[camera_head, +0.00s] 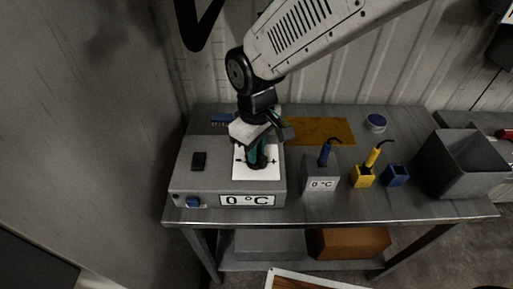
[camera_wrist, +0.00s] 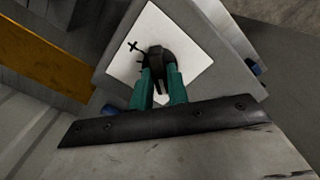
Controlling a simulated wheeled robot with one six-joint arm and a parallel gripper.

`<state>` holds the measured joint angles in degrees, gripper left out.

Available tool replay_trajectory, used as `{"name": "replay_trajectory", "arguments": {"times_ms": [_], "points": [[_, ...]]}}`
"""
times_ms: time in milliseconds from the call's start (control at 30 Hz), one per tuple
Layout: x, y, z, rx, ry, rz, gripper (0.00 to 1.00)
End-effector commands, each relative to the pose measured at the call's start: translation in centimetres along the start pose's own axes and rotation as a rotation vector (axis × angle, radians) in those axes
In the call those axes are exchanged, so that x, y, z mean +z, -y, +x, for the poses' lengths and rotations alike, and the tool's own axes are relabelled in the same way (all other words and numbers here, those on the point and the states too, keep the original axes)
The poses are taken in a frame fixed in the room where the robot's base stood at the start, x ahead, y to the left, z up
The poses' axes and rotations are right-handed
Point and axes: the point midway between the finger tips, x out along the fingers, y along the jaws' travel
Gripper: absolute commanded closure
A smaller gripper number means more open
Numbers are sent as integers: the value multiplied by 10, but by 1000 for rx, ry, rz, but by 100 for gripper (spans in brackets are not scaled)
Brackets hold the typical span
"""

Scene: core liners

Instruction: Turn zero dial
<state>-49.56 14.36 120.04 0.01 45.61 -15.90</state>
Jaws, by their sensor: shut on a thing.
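The zero dial is a black knob (camera_wrist: 158,58) in the middle of a white plate (camera_wrist: 192,60) with a printed plus mark. The plate (camera_head: 241,173) lies on top of a grey box (camera_head: 186,183) at the left end of the bench, with a "0 °C" label (camera_head: 246,200) on its front. My gripper (camera_wrist: 160,74) has green fingers, shut on the knob from above. In the head view my gripper (camera_head: 258,160) hides most of the knob. The knob's pointer direction cannot be told.
Right of the box stand a smaller "0 °C" block (camera_head: 321,182) with a blue-handled probe, a yellow holder (camera_head: 362,178) with a yellow probe, a blue cup (camera_head: 396,175) and a grey bin (camera_head: 462,165). An orange mat (camera_head: 325,131) lies behind.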

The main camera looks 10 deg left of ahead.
Motion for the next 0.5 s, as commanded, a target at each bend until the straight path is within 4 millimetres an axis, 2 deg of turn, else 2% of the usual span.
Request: {"name": "replay_trajectory", "arguments": {"times_ms": [200,500], "points": [[0,0,0,0,0,-93,100],[0,0,0,1,-1,-140,100]]}}
